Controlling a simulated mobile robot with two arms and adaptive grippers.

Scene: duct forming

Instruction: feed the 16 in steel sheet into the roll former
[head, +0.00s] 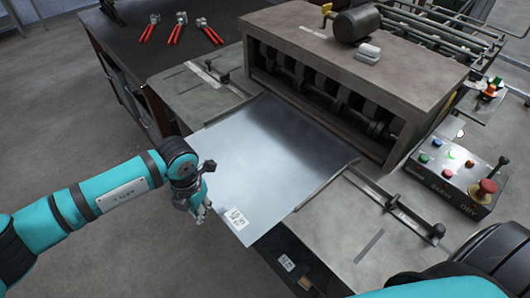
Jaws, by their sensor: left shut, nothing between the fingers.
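The steel sheet (265,150) lies flat on the infeed of the roll former (335,70). Its far edge is at the machine's opening, by the dark rollers (325,92); I cannot tell whether the rollers grip it. A white printed label (236,218) is on its near corner. My left gripper (203,214) is shut and empty, just beside the sheet's left near edge; I cannot tell whether it touches the sheet. My right gripper is out of view; only part of my right arm shows at the bottom right.
A control box (448,170) with coloured buttons and a red knob stands at the right. Side guides lie on the left infeed table (190,95) and right infeed table (350,225). Several red-handled tools (176,30) lie on the dark bench behind. Open floor is at the left.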

